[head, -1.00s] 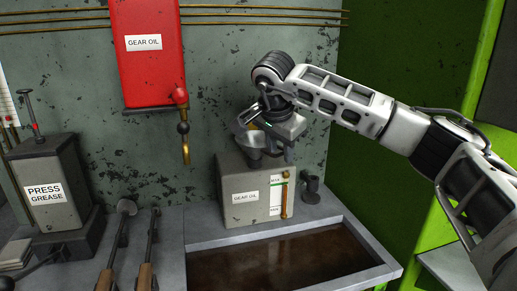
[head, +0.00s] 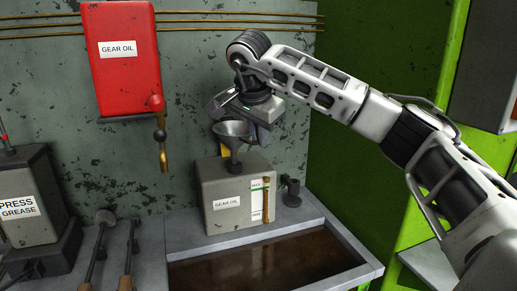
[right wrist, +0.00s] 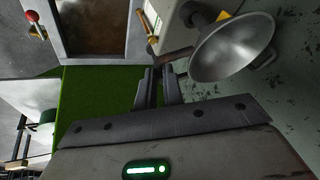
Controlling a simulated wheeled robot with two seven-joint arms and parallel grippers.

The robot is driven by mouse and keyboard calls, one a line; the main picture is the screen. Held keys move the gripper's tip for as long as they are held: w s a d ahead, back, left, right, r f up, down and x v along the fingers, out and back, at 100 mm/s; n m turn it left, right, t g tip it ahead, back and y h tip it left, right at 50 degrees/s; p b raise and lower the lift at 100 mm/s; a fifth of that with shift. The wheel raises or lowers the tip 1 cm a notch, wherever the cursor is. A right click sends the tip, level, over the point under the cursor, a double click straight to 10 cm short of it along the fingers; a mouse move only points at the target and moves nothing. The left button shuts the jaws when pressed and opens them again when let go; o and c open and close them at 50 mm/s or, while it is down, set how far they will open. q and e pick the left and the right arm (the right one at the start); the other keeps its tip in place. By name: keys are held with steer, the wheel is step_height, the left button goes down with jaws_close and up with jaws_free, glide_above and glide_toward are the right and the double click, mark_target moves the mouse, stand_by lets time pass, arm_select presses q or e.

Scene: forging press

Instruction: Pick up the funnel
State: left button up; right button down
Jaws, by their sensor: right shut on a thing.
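The grey metal funnel (head: 232,129) is at the top of the grey gear oil box (head: 215,190), bowl up and spout down. The spout's lower end is close to the box top; I cannot tell whether it is clear of the opening. My right gripper (head: 252,124) is at the funnel's right side, its fingers mostly hidden in the head view. In the right wrist view the two dark fingers (right wrist: 160,72) are close together, shut on the side of the funnel (right wrist: 232,50), beside its bowl. My left gripper is out of view.
A red gear oil tank (head: 126,58) with a brass spout (head: 163,155) hangs at the left. A shallow oil tray (head: 182,271) lies in front of the box. A small dark cup (head: 291,192) stands right of it. A press grease unit (head: 30,205) and hammer-like tools (head: 98,250) are at the left.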

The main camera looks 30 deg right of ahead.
step_height(320, 180, up, 17)
steer(key=p, duration=0.5)
stand_by(0.4)
steer(key=shift+f, duration=0.2)
